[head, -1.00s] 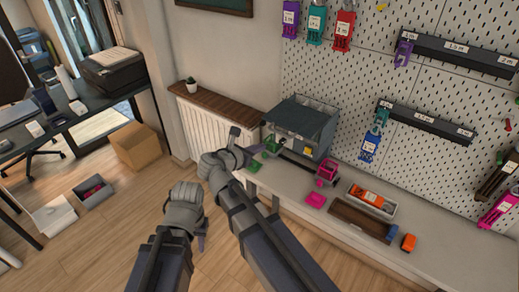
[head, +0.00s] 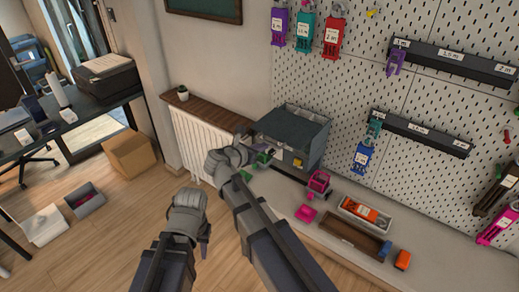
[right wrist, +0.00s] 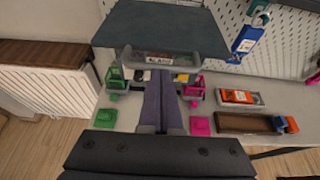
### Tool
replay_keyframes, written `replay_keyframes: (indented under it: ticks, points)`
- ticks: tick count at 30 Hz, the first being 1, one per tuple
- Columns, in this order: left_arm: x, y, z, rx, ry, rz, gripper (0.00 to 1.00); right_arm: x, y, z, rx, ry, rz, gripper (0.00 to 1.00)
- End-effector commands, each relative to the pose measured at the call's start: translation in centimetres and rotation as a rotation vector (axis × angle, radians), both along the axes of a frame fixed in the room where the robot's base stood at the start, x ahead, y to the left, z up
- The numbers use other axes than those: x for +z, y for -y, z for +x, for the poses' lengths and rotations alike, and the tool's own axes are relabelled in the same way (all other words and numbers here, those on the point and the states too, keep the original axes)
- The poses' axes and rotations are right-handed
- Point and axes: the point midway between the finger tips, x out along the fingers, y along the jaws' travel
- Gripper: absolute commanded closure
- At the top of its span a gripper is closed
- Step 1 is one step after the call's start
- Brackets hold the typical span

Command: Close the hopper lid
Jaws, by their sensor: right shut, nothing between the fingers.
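The hopper (head: 312,150) is a grey box on the bench against the pegboard wall. Its dark slate lid panel (head: 283,134) slopes across its front and top, and an opening shows behind its upper edge. In the right wrist view the lid (right wrist: 160,27) is a wide dark panel above a clear labelled bin (right wrist: 160,58). My right gripper (right wrist: 160,82) is shut and empty, its fingers pointing at the bin from below the lid's lower edge. In the head view it is just left of the hopper. My left gripper (head: 205,235) hangs over the floor, away from the bench; its jaw gap is unclear.
A green holder (right wrist: 112,82) and a pink holder (right wrist: 193,90) flank my right fingers. Green and pink pads (right wrist: 201,126) lie on the bench. A tray with an orange tool (head: 364,212) and a brown tray (head: 348,236) stand to the right. A radiator (head: 200,138) is left.

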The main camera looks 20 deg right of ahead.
Motion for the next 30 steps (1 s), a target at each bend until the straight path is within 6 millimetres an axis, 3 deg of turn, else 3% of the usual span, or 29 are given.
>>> replay_keyframes:
  ticks: [6,12,25,30]
  points:
    - [0.0,0.0,0.0,0.000,0.000,0.000,0.66,0.0,4.5,3.7,-0.004,0.000,0.000,1.00]
    - [0.0,0.0,0.0,0.000,0.000,0.000,0.66,0.0,6.5,5.2,-0.001,0.001,0.000,1.00]
    - [0.0,0.0,0.0,0.000,0.000,0.000,0.66,0.0,6.8,5.2,-0.002,0.001,-0.003,1.00]
    - [-0.4,0.0,0.0,0.000,0.000,0.000,0.66,-0.4,6.2,4.0,-0.002,0.002,-0.002,1.00]
